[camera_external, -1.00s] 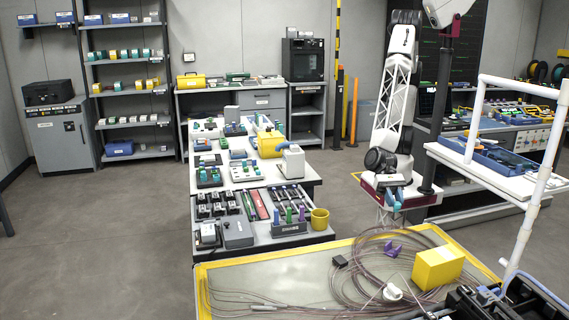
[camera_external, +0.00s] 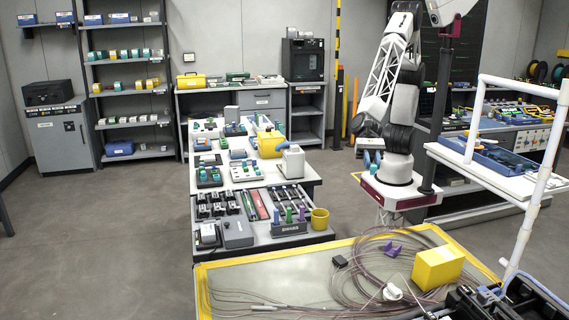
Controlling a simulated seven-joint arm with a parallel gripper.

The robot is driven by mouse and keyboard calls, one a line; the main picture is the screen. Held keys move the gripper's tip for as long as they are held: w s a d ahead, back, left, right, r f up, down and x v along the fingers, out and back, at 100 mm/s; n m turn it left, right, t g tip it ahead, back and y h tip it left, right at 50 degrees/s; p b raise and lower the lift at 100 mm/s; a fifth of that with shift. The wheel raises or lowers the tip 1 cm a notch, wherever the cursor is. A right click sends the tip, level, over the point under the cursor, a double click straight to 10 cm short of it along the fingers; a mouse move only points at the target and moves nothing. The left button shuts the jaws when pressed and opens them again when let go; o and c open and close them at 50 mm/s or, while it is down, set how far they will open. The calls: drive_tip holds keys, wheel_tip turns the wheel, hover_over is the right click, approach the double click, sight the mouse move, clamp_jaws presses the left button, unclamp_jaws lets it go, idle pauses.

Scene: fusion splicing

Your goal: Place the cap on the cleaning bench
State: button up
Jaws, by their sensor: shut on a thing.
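My gripper (camera_external: 371,160), with blue fingers, is in the air right of the long bench (camera_external: 310,176) with its several trays and tools. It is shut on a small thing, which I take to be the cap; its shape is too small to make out. The gripper is apart from the bench surfaces. No label shows which surface is the cleaning bench, so I cannot tell that for sure.
A white dispenser (camera_external: 291,163) and a yellow cup (camera_external: 320,218) stand near the bench's right edge. A yellow-edged table (camera_external: 290,285) with coiled cables and a yellow box (camera_external: 437,268) is in front. A white pipe frame (camera_external: 528,215) rises at the right.

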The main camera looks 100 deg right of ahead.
drive_tip(key=w+d+m+t+h, duration=0.2)
drive_tip(key=w+d, duration=0.3)
drive_tip(key=d, duration=0.7)
drive_tip(key=w+d+m+t+h, duration=0.1)
drive_tip(key=w+d+m+t, duration=0.2)
drive_tip(key=d, duration=0.8)
drive_tip(key=w+d+m+t+h, duration=0.15)
drive_tip(key=w+d, duration=0.45)
drive_tip(key=d, duration=0.6)
drive_tip(key=s+d+m+t+h, duration=0.1)
drive_tip(key=s+d+m+h, duration=0.2)
drive_tip(key=d, duration=0.8)
drive_tip(key=s+d+m+t+h, duration=0.1)
drive_tip(key=s+d+m+h, duration=0.15)
drive_tip(key=d, duration=0.85)
drive_tip(key=s+d+m+t+h, duration=0.1)
drive_tip(key=s+d+m+h, duration=0.15)
drive_tip(key=d, duration=0.95)
wheel_tip(320, 180, down, 18)
drive_tip(key=shift+s+a+f, duration=0.1)
hover_over(264, 163)
drive_tip(key=shift+w+a+f, duration=0.15)
drive_tip(key=shift+w+f, duration=0.05)
drive_tip(key=shift+f, duration=0.5)
